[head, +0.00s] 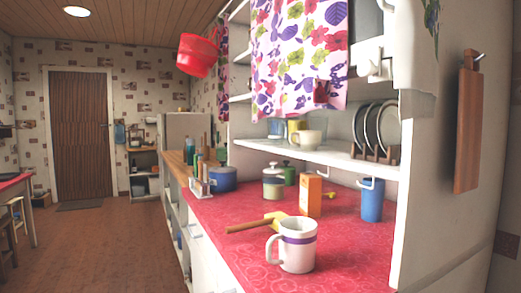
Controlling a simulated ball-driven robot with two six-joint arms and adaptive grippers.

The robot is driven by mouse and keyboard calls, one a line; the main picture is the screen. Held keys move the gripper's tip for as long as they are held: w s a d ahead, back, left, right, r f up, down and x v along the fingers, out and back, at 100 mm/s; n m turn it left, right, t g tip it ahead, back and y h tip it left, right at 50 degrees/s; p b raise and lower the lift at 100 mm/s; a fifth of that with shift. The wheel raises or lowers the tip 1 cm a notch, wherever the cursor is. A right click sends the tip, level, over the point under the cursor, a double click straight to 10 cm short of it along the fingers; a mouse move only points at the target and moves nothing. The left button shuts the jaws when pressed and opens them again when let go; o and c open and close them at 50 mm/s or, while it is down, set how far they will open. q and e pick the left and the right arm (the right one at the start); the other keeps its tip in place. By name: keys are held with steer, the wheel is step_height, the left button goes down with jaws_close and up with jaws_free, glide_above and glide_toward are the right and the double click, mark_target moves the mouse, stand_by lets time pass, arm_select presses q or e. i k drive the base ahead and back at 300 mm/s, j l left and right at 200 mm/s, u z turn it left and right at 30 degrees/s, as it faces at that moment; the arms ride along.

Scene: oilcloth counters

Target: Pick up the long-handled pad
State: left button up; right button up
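The long-handled pad (250,226) lies on the red patterned oilcloth counter (230,212). Its brown wooden handle points left, towards the counter's front edge, and its yellow head is at the right end. A white mug with a purple band (298,246) stands just in front of the head and hides a small part of it. Neither of my grippers is in view.
An orange carton (311,195) stands behind the pad, with a blue cup (372,200) to its right. Jars and a blue pot (222,179) stand farther back. A white shelf (330,156) with plates overhangs the counter. Open floor (110,245) lies left.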

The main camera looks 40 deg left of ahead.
mark_target(272, 220)
steer(key=u, duration=0.65)
steer(key=i+l+u, duration=0.15)
steer(key=l+u, duration=0.15)
steer(key=i+l+u, duration=0.15)
steer(key=l+u, duration=0.15)
steer(key=l, duration=0.15)
steer(key=l+u, duration=0.3)
steer(key=i+l, duration=0.05)
steer(key=l, duration=0.05)
